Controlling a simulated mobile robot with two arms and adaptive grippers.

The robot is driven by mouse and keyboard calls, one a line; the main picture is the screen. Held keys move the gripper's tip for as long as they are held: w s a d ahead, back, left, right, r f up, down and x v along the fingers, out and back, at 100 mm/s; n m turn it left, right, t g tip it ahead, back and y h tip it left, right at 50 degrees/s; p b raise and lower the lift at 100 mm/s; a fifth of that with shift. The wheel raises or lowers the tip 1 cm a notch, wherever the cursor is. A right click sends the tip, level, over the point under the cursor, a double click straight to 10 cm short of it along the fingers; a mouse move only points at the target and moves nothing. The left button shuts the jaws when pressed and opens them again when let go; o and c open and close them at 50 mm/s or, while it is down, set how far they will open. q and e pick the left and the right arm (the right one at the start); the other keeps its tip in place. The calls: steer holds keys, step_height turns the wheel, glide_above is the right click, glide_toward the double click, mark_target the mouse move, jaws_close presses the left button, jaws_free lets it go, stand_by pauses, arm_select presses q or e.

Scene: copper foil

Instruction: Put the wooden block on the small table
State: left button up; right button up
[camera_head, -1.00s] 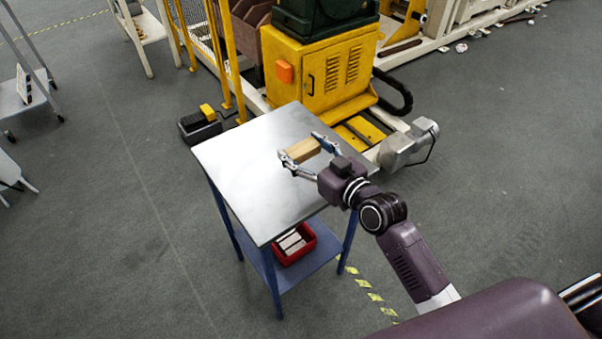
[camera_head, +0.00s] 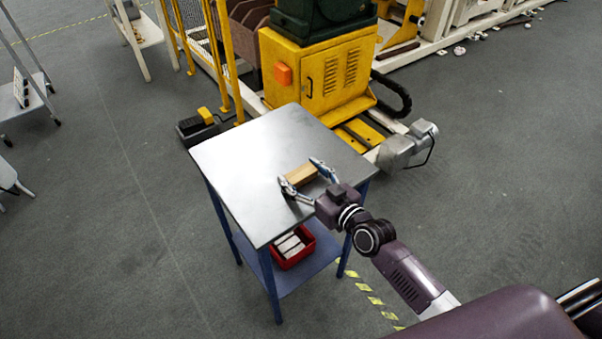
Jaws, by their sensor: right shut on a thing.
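The wooden block (camera_head: 301,174) is a light brown bar at the right part of the small table's top. The small table (camera_head: 240,160) has a grey metal top and blue legs. My right gripper (camera_head: 301,177) is shut on the block, with a finger at each end of it. The block is over the tabletop and looks close to or on it; I cannot tell whether it touches. My left gripper is not in view.
A red bin (camera_head: 292,246) with pale pieces sits on the table's lower shelf. A yellow machine (camera_head: 318,80) stands behind the table, and a grey motor (camera_head: 406,146) is to its right. The tabletop's left and front areas are clear.

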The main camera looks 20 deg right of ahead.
steer(key=o, duration=1.2)
steer(key=shift+f, duration=0.1)
steer(key=shift+c, duration=0.2)
steer(key=v, duration=1.2)
